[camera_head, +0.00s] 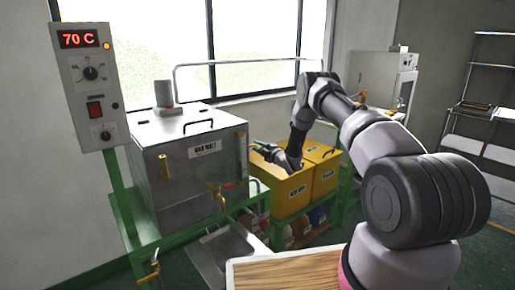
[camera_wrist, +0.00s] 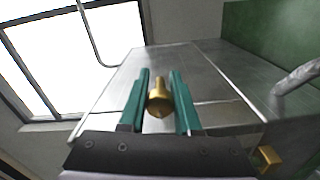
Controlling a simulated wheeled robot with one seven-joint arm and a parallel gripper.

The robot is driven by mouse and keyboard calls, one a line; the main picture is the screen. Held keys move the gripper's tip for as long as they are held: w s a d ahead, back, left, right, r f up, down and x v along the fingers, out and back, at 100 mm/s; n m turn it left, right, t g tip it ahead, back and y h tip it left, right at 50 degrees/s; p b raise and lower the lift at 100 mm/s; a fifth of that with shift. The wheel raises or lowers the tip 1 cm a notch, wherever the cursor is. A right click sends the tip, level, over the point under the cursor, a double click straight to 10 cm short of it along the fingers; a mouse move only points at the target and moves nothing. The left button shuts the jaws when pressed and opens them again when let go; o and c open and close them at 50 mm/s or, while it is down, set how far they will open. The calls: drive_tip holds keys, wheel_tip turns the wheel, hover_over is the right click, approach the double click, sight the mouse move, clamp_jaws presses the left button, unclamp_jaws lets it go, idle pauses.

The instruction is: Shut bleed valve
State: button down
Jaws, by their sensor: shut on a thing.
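A brass knob or valve part (camera_wrist: 158,98) sits between the two green fingers of my gripper (camera_wrist: 159,74) in the wrist view, with a steel surface behind it. My gripper is shut on it. In the head view, my gripper (camera_head: 259,147) is just right of the steel wax tank (camera_head: 188,172), above the yellow bins; the held part cannot be made out there. I cannot tell whether this brass part is the bleed valve or how far it is turned. A brass tap (camera_head: 221,196) is on the tank's front.
A control box (camera_head: 90,85) showing 70 C stands left of the tank. Two yellow bins (camera_head: 290,195) stand on a green frame right of the tank. Another brass fitting (camera_wrist: 268,158) shows low right in the wrist view. A wooden tabletop (camera_head: 285,272) is in front.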

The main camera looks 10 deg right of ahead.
drive_tip(key=c, duration=0.6)
unclamp_jaws()
drive_tip(key=v, duration=1)
drive_tip(key=shift+s+d, duration=0.2)
drive_tip(key=shift+s, duration=0.15)
